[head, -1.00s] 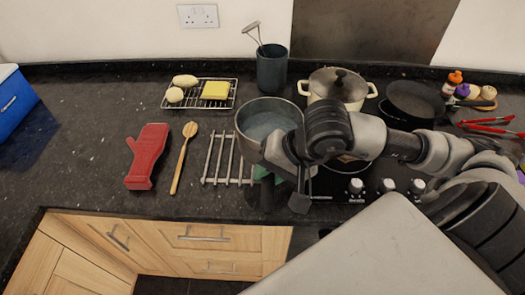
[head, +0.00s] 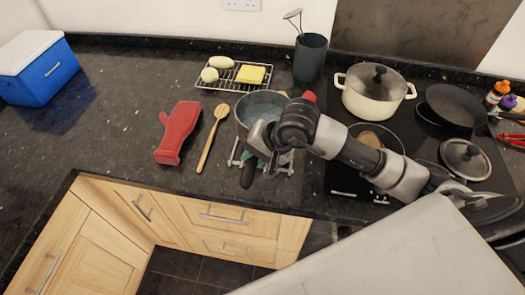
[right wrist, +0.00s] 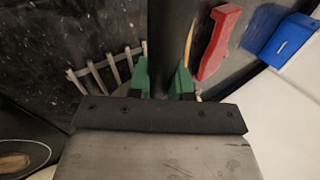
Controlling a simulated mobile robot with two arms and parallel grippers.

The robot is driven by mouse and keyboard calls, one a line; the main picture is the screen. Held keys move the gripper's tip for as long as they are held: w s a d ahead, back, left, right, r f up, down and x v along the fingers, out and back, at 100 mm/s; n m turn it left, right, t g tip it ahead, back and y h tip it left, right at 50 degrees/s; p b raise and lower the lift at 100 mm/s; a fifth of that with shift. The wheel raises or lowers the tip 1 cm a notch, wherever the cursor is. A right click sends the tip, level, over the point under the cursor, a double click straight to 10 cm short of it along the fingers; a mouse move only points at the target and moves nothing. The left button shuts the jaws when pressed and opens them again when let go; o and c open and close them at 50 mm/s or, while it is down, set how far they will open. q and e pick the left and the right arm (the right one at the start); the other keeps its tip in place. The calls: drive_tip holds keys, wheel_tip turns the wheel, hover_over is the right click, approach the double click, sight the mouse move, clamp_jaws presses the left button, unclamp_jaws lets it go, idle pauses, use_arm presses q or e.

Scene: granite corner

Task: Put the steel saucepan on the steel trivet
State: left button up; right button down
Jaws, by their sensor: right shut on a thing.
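The steel saucepan (head: 257,102) is in the middle of the head view, over the steel trivet (head: 236,158). Only the trivet's front and side bar ends show around it. My right gripper (head: 254,160) is shut on the saucepan's dark handle, which points toward me. In the right wrist view the black handle (right wrist: 160,40) stands between the green finger pads (right wrist: 165,80). Bare trivet bars (right wrist: 102,75) show to its left. I cannot tell whether the pan touches the trivet. My arm hides part of the pan. My left gripper is not in view.
A wooden spoon (head: 211,140) and red oven mitt (head: 178,131) lie left of the trivet. A rack (head: 213,84) with food and a utensil pot (head: 310,58) stand behind. The hob to the right holds a cream pot (head: 372,97) and pans. A blue cool box (head: 40,75) stands far left.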

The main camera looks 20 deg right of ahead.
wheel_tip(320, 180, down, 4)
drive_tip(key=shift+r+p, duration=0.25)
drive_tip(key=shift+p, duration=0.5)
drive_tip(key=c, duration=1)
unclamp_jaws()
drive_tip(key=shift+s+f, duration=0.15)
drive_tip(key=shift+c, duration=0.2)
drive_tip(key=b+v, duration=0.3)
drive_tip(key=v, duration=0.9)
